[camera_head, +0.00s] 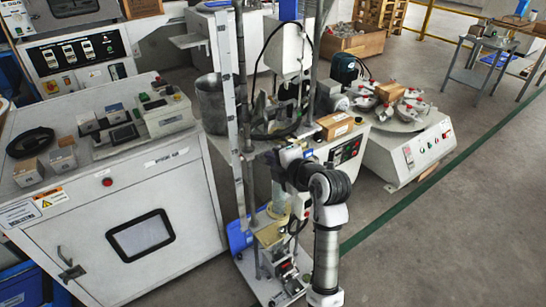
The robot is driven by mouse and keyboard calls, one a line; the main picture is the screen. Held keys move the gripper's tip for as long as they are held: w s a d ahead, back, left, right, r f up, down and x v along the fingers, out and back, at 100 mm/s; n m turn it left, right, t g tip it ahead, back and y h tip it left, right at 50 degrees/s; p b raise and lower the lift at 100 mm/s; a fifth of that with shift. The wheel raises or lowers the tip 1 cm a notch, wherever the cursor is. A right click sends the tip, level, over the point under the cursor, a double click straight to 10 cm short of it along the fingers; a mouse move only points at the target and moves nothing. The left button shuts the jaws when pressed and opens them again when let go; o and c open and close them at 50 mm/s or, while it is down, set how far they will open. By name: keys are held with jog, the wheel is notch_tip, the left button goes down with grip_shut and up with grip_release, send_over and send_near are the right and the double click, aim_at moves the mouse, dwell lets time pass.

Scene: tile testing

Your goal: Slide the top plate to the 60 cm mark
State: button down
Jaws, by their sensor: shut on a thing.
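A tall upright test stand (221,60) with narrow rails rises just left of my arm. Its pale front rail (242,105) runs down towards a blue piece at its foot. I cannot read a scale or pick out the 60 cm mark at this size. My arm comes up from the bottom and bends left at a dark joint. My gripper (284,160) is at its far end, close to the right side of the stand and mostly hidden by the wrist. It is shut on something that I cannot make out. The top plate cannot be told apart here.
A white cabinet (186,215) with small boxes on it stands at the left. A bench with a cardboard box (335,125) is behind my arm. A turntable machine (412,150) is to the right. Small red-and-metal equipment (288,278) sits low beside my arm. Floor at the lower right is clear.

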jog(key=shift+f+b, duration=0.6)
jog(key=shift+f, duration=1.7)
jog(key=shift+f+b, duration=0.55)
jog(key=shift+f, duration=1.3)
jog(key=c, duration=1.6)
grip_release()
jog(key=shift+r, duration=0.15)
jog(key=shift+o, duration=0.2)
jog(key=p+v, duration=0.4)
jog(key=v, duration=0.3)
